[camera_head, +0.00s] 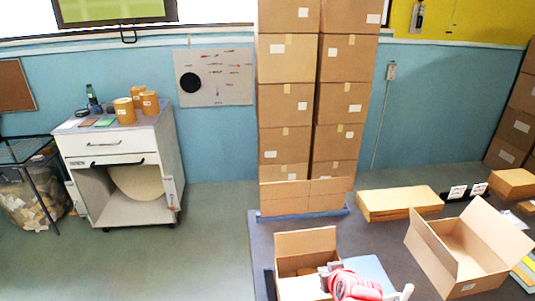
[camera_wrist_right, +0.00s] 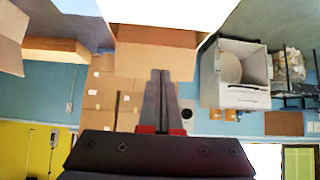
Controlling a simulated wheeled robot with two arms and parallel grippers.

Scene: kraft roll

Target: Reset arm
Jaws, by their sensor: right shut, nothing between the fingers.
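My right gripper (camera_head: 328,276) shows small at the bottom of the head view, with red parts on its wrist. It is by the right side of a small open cardboard box (camera_head: 305,243). I cannot tell from this view whether it touches the box. In the right wrist view the two dark fingers (camera_wrist_right: 160,76) lie together, shut and empty. A cardboard flap (camera_wrist_right: 157,37) shows just beyond them, in an upside-down picture. My left gripper is in neither view.
A larger open box (camera_head: 462,243) stands at the right on the dark table (camera_head: 384,233), with a flat carton (camera_head: 399,203) behind it. Tall stacked cartons (camera_head: 288,105) stand behind the table. A white cabinet (camera_head: 110,143) holding brown rolls (camera_head: 124,110) is at the left. Floor between is clear.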

